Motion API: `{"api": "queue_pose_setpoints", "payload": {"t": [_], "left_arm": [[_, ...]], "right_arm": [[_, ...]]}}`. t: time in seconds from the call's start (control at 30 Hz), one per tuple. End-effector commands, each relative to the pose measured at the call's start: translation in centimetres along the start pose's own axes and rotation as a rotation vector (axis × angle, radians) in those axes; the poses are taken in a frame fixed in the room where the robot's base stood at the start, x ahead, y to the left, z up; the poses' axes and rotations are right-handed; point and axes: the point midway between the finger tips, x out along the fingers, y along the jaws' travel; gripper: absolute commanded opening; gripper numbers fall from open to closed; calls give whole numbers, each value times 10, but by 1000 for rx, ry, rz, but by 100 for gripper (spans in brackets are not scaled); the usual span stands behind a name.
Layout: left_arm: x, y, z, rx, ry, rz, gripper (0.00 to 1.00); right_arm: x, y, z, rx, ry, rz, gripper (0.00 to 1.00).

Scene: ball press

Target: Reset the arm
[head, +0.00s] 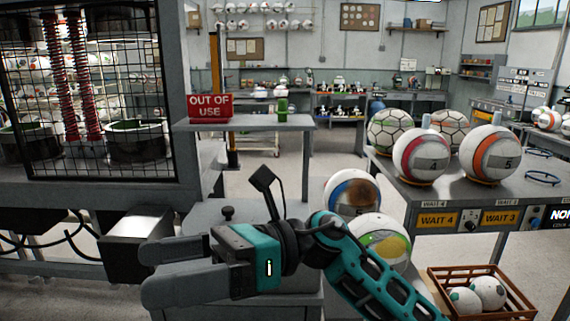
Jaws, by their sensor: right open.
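My right arm comes in from the lower right, with teal and dark grey links. Its gripper (146,271) is at the bottom left of centre in the head view, pointing left. Its two grey fingers are apart, one above the other, with nothing seen between them. The gripper is in front of a low grey cabinet (200,215) with a black knob on top. My left gripper is not in the head view.
A caged press (80,90) stands at the left. A side shelf (250,123) carries a red "OUT OF USE" sign (210,107). At the right, a table (455,195) holds several balls. Two balls are behind my arm. A crate (460,315) with balls is lower right.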

Motion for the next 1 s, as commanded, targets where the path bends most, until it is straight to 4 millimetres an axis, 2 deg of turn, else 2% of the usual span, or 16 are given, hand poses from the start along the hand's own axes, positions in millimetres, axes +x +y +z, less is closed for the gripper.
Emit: {"api": "queue_pose_setpoints", "payload": {"t": [0.03,0.17,0.27,0.37,0.47,0.53,0.6,0.67,0.7,0.8,0.93,0.97,1.0], "left_arm": [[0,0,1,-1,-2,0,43],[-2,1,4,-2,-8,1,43],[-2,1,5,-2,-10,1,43],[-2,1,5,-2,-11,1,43],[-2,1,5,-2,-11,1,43],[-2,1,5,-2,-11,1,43],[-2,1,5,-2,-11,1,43],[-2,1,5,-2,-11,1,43],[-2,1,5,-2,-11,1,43],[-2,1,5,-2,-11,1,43],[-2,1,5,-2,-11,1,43],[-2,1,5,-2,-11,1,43],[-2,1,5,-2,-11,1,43]], "right_arm": [[-9,-4,2,105,-143,-25,100],[-46,-22,7,385,-504,-90,100],[-86,-38,-5,608,-777,-138,100],[-132,-53,-32,835,-1049,-182,100],[-179,-62,-76,1061,-1322,-222,100],[-210,-63,-116,1215,-1514,-249,100],[-238,-58,-162,1363,-1707,-274,100],[-258,-49,-203,1480,-1868,-293,100],[-268,-41,-230,1552,-1973,-306,100],[-287,-14,-295,1707,-2216,-333,100],[-297,23,-359,1844,-2469,-358,100],[-298,30,-369,-1854,2500,361,100],[-299,39,-381,-1812,2462,352,100]]}}
